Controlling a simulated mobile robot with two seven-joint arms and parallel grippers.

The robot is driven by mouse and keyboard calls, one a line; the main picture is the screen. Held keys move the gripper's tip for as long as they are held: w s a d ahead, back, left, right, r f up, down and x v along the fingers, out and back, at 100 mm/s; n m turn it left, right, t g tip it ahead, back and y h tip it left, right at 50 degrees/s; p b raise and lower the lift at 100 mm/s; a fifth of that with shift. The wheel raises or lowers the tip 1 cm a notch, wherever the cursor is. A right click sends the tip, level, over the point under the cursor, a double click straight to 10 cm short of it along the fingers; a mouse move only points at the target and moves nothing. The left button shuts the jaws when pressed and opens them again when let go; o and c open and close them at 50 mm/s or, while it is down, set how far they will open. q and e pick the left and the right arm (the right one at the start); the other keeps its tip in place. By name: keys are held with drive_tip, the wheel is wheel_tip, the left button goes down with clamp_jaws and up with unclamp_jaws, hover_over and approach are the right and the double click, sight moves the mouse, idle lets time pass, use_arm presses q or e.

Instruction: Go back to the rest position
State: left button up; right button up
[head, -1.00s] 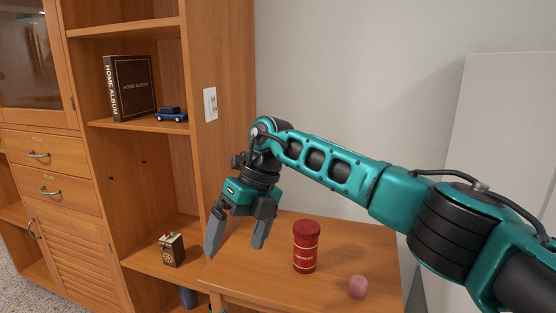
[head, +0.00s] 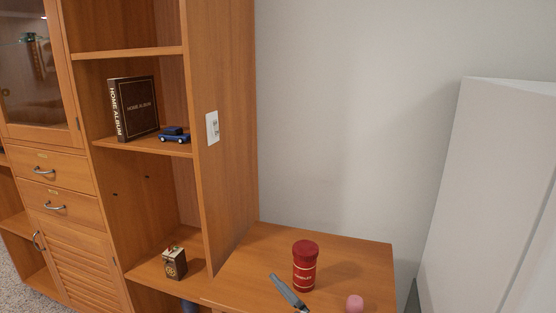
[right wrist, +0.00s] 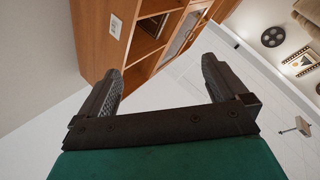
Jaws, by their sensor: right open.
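My right gripper (right wrist: 163,72) is open and empty in the right wrist view, its two dark fingers spread wide. In the head view only a grey finger of it (head: 289,292) shows at the bottom edge, in front of the red canister; most of the arm is out of frame. The red lidded canister (head: 305,268) stands upright on the wooden desk top. A small pink cylinder (head: 355,303) is to its right. My left gripper is not in view.
A wooden shelf unit (head: 228,130) at left holds a dark album (head: 133,107), a blue toy car (head: 174,135) and a small box (head: 174,263). The desk top (head: 350,249) is mostly clear. A white panel (head: 490,180) stands at right.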

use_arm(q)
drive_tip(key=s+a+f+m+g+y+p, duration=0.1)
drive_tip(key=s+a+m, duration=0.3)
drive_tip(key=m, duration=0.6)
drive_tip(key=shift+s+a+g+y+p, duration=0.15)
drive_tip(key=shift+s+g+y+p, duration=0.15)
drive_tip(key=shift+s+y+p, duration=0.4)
use_arm(e)
drive_tip(key=s+d+f+m+g+h, duration=0.2)
drive_tip(key=s+d+f+m+h, duration=0.4)
drive_tip(key=s+d+f, duration=0.2)
drive_tip(key=s+d+f+m+g+h, duration=0.3)
drive_tip(key=s+d+f+m+h, duration=0.2)
drive_tip(key=d, duration=0.8)
drive_tip(key=s+f+m, duration=0.1)
drive_tip(key=s+f, duration=0.2)
drive_tip(key=s, duration=0.1)
drive_tip(key=shift+h, duration=0.4)
